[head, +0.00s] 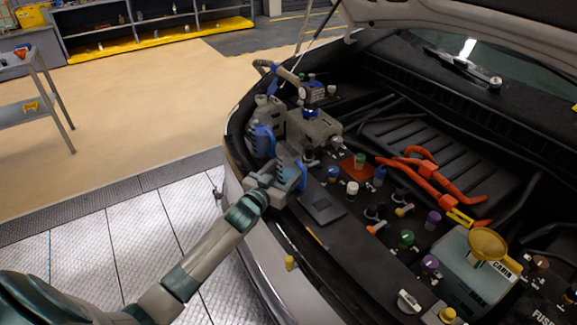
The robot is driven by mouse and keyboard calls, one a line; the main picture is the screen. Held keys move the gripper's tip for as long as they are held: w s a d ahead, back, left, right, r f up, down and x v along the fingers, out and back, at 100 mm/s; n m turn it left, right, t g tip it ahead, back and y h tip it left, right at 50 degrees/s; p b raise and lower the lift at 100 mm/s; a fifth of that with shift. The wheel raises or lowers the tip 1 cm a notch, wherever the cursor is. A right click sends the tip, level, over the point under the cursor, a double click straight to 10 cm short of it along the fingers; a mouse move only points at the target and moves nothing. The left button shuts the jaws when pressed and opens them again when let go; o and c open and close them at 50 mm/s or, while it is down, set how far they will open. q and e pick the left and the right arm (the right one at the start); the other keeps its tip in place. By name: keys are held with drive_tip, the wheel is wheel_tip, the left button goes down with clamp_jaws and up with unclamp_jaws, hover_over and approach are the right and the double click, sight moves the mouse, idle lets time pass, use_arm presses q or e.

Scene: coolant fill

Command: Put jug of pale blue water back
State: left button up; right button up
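A translucent grey-blue jug (267,106) stands at the front left corner of the engine bay, beside a grey housing. Its lower part is partly covered by a blue finger of my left gripper (283,158). The arm reaches in from the lower left over the car's front edge. The two blue fingers are spread wide apart, one in front of the jug and one to its lower right. I see nothing clearly clamped between them. Whether the near finger touches the jug cannot be told. The water inside cannot be made out clearly. My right gripper is not in view.
A grey-green tank (474,275) with a yellow funnel (487,245) sits at the right of the bay. Several coloured caps and orange cables (425,175) lie between. The raised hood (470,14) is overhead. A metal cart (36,85) stands far left; the floor between is clear.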

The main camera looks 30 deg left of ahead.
use_arm(q)
drive_tip(key=shift+f, duration=0.25)
drive_tip(key=o, duration=1.5)
drive_tip(key=shift+f, duration=0.1)
drive_tip(key=shift+c, duration=0.2)
